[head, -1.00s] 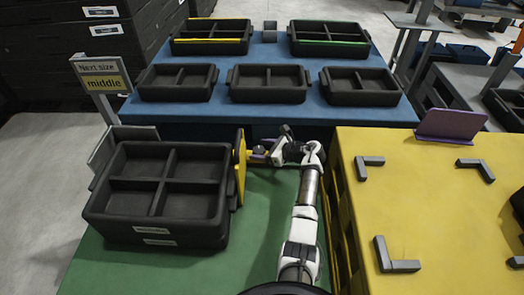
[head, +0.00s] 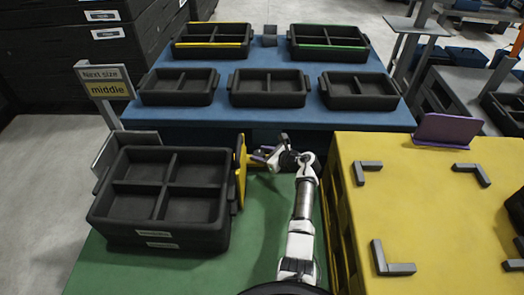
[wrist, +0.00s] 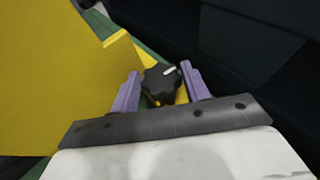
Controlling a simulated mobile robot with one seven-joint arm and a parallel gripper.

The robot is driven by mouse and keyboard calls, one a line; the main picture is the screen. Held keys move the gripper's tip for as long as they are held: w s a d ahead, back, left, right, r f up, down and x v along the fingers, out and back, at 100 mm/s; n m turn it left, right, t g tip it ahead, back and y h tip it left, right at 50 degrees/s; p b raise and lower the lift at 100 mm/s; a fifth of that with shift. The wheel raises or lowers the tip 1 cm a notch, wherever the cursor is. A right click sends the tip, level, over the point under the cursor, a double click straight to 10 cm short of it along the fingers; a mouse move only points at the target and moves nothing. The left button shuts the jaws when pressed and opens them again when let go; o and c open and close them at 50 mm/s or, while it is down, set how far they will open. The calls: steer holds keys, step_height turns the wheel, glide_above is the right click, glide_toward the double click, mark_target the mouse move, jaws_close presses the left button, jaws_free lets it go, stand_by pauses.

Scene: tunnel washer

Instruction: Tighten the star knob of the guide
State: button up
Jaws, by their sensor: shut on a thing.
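The guide is a yellow plate (head: 240,168) standing at the right side of the black crate (head: 160,240). It fills the left of the wrist view (wrist: 60,75). Its star knob (wrist: 162,86) is black and lobed, with a white mark near its top edge. My gripper (wrist: 160,73) has its two purple fingers on either side of the knob and is shut on it. In the head view my gripper (head: 262,156) reaches in from the right of the guide; the knob is hidden or too small to make out there.
The crate stands on a green table (head: 115,275). A sign (head: 104,82) at the left reads "Next size middle". A yellow table (head: 440,215) with grey corner brackets is close on the arm's right. A blue table (head: 215,113) with several black trays lies behind.

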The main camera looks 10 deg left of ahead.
steer(key=m+t+p, duration=0.1)
steer(key=m+t+h+p, duration=0.1)
steer(key=p, duration=0.1)
steer(key=m+t+h+p, duration=0.1)
steer(key=p, duration=0.1)
steer(key=shift+s+a+r+m, duration=0.15)
steer(key=shift+s+r+m, duration=0.15)
steer(key=shift+r, duration=0.05)
steer(key=m+t+h+p, duration=0.2)
steer(key=p, duration=0.2)
steer(key=shift+a, duration=0.1)
steer(key=m+h+p, duration=0.1)
steer(key=t+h+p, duration=0.1)
steer(key=shift+a+f+m+p, duration=0.1)
steer(key=shift+f+m+p, duration=0.15)
steer(key=shift+m+p, duration=0.15)
steer(key=shift+f, duration=0.15)
steer(key=o, duration=1)
steer(key=shift+f, duration=0.1)
